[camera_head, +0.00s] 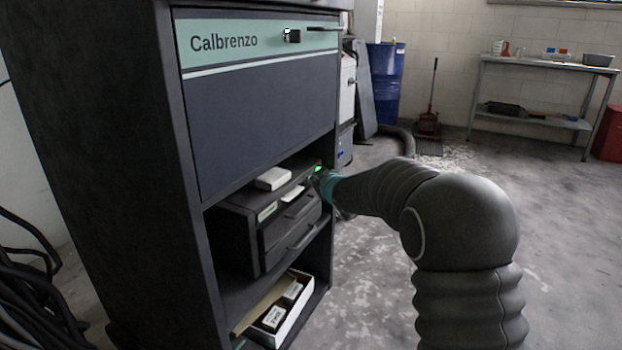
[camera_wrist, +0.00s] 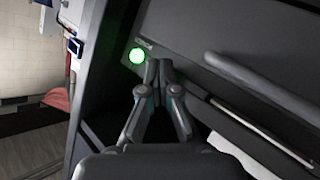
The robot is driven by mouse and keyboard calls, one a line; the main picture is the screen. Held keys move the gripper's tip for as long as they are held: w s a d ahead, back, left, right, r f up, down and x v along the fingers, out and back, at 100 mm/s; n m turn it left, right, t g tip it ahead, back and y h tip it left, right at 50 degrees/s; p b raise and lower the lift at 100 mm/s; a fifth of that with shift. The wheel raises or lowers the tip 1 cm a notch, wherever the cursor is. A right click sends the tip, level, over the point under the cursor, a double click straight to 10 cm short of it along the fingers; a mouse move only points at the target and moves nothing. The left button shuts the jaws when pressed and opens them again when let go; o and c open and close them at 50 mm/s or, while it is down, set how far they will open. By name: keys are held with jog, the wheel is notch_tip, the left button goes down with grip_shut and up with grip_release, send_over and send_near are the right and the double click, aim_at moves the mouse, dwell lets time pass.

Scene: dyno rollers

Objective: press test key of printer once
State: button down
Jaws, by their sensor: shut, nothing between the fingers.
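The printer (camera_head: 256,222) is a dark grey box on a shelf of the dark cabinet. A green lit round key (camera_head: 318,169) shows at its upper right front edge. In the wrist view the glowing green key (camera_wrist: 137,56) sits on the printer's dark front (camera_wrist: 185,40). My gripper (camera_wrist: 159,68) is shut and empty, its fingertips just right of the key in that view. Whether the tips touch the printer's front, I cannot tell. In the head view my arm mostly hides the gripper, which is at the printer's right front.
The cabinet (camera_head: 262,120) has a Calbrenzo panel above the printer. A tray of small boxes (camera_head: 295,318) lies on the shelf below. A handle bar (camera_wrist: 262,80) sticks out in the wrist view.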

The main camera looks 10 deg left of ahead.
jog(key=shift+d, duration=0.1)
jog(key=shift+s+d, duration=0.3)
jog(key=shift+d, duration=0.3)
jog(key=shift+d+p, duration=0.1)
jog(key=shift+p, duration=0.2)
jog(key=d, duration=0.1)
jog(key=s+d+p, duration=0.1)
jog(key=d, duration=0.2)
jog(key=shift+s+d+p, duration=0.3)
jog(key=shift+s, duration=0.05)
dwell(0.3)
